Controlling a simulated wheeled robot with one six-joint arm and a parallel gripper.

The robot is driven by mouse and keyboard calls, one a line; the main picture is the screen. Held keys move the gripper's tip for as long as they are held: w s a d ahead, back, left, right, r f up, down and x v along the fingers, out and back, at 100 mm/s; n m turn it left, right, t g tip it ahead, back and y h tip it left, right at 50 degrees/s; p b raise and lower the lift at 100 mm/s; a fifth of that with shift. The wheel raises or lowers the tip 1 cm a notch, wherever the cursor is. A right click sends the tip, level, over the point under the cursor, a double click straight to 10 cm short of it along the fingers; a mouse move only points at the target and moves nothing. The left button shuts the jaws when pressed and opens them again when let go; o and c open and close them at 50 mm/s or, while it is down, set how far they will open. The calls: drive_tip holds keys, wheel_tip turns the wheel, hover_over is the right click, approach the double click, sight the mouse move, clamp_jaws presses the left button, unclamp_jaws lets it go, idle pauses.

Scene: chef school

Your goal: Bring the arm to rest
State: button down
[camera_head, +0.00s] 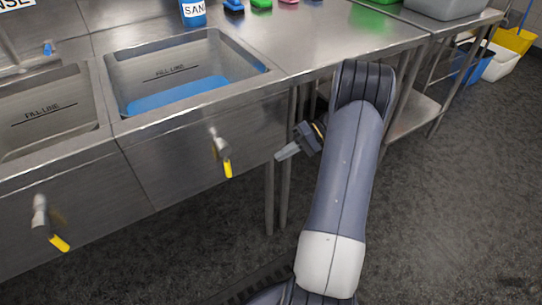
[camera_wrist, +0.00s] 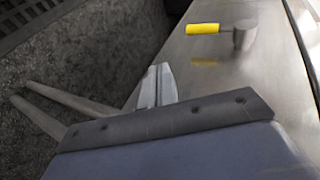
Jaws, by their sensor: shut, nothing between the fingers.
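My gripper (camera_head: 281,155) is in front of the steel sink unit, at the level of its front panel and left of my forearm in the head view. Its fingers point left, toward the yellow-handled drain valve (camera_head: 223,155), with a gap between them. In the wrist view my gripper (camera_wrist: 158,72) is shut and empty, its fingers close together. The same valve (camera_wrist: 222,32) lies beyond the fingers there. My arm is bent, with its elbow near the counter's front edge.
The sink basin (camera_head: 117,87) holds blue liquid. A second valve (camera_head: 50,225) sticks out at lower left. Table legs (camera_head: 269,195) stand just below my gripper. A blue bucket (camera_head: 472,66) and a yellow one (camera_head: 513,41) are at far right. The dark floor (camera_head: 440,215) at right is clear.

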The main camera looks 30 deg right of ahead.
drive_tip(key=shift+s+d, duration=0.1)
drive_tip(key=shift+d, duration=0.35)
drive_tip(key=shift+a, duration=0.1)
